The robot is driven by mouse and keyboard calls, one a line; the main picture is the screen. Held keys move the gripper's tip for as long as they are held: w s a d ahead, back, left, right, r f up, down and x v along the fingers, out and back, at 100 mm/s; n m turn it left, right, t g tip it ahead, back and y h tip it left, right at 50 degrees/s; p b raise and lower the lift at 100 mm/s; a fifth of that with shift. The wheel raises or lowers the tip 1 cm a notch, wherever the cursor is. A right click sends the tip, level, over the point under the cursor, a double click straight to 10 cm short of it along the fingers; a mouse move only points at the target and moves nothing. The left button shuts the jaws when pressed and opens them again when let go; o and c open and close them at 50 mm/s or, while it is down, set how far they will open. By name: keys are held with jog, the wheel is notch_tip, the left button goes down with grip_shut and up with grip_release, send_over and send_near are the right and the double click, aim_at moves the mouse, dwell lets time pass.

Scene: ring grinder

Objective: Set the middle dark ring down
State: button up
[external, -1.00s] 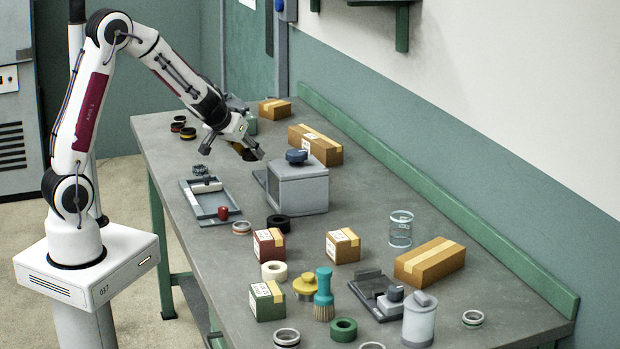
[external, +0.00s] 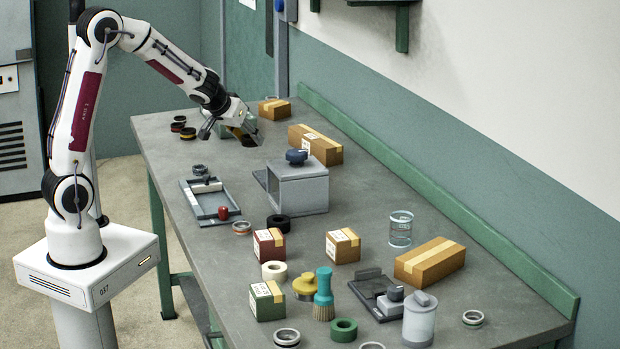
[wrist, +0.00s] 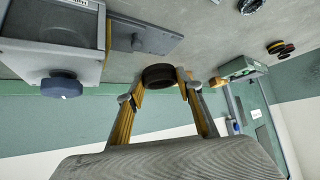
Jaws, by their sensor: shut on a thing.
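My gripper (wrist: 161,82) is shut on a dark ring (wrist: 159,76), which sits between the two yellow-padded fingertips in the wrist view. In the external view my gripper (external: 230,138) is over the far part of the bench, beyond the grey grinder box. The held ring is hard to make out there. Its height above the bench cannot be told exactly. Another dark ring (external: 278,222) lies on the bench in front of the grinder box.
The grey grinder box (external: 298,188) with a blue knob stands nearby. A grey tray (external: 207,215) lies left of it. Striped rings (external: 188,133) lie at the far left edge, and cartons (external: 322,150) stand behind. Bare bench (external: 165,150) shows left of my gripper.

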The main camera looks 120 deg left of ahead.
jog(key=shift+r, duration=3.55)
jog(key=w+a+r, duration=0.1)
jog(key=w+a, duration=0.1)
jog(key=w, duration=0.7)
jog(key=w+a+r, duration=0.1)
jog(key=w+a, duration=0.2)
jog(key=w, duration=0.6)
jog(key=w+d+f, duration=0.1)
jog(key=w+d, duration=0.2)
jog(key=w, duration=0.6)
jog(key=w+d+f, duration=0.1)
jog(key=w+d, duration=0.1)
jog(key=w, duration=0.6)
notch_tip(320, 180, down, 11)
jog(key=shift+w, duration=0.15)
jog(key=shift+f, duration=2.4)
jog(key=shift+f, duration=0.1)
jog(key=shift+f, duration=2.4)
